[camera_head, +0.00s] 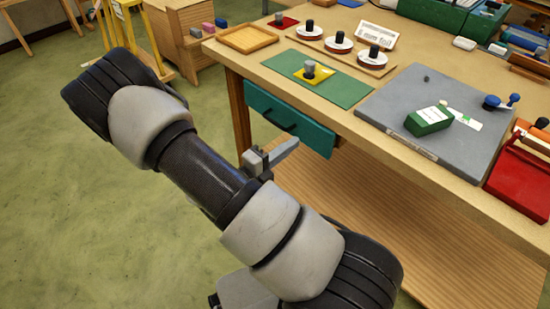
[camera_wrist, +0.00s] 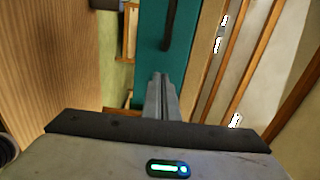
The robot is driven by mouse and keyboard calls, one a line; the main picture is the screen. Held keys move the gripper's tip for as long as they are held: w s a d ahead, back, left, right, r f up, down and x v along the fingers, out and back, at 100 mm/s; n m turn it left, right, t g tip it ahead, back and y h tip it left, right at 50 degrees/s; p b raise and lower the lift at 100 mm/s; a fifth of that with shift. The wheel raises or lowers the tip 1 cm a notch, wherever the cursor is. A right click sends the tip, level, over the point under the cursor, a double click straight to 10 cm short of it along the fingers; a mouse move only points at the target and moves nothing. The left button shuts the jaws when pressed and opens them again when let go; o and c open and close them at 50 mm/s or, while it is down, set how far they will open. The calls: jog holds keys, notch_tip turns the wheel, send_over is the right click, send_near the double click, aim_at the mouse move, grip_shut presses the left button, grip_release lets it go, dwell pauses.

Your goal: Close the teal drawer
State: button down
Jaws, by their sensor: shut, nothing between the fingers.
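The teal drawer (camera_head: 310,137) sits under the front edge of the workbench, with a dark bar handle (camera_head: 280,122) across its front. How far it stands out is hard to tell; its front looks close under the bench edge. My gripper (camera_head: 294,144) is shut and empty, its fingers pointing at the lower part of the drawer front, below and right of the handle. In the wrist view the shut fingers (camera_wrist: 159,77) lie against the teal front (camera_wrist: 150,45) in the picture, below the handle (camera_wrist: 169,22). I cannot tell whether they touch it.
A wooden lower shelf (camera_head: 390,225) lies under the bench. Green floor is clear at left.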

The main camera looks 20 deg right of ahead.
aim_at(307, 133)
jog(key=shift+b+x, duration=0.3)
jog(key=shift+x, duration=1.5)
jog(key=shift+p+x, duration=0.6)
jog(key=shift+x, duration=1.5)
jog(key=shift+r, duration=0.1)
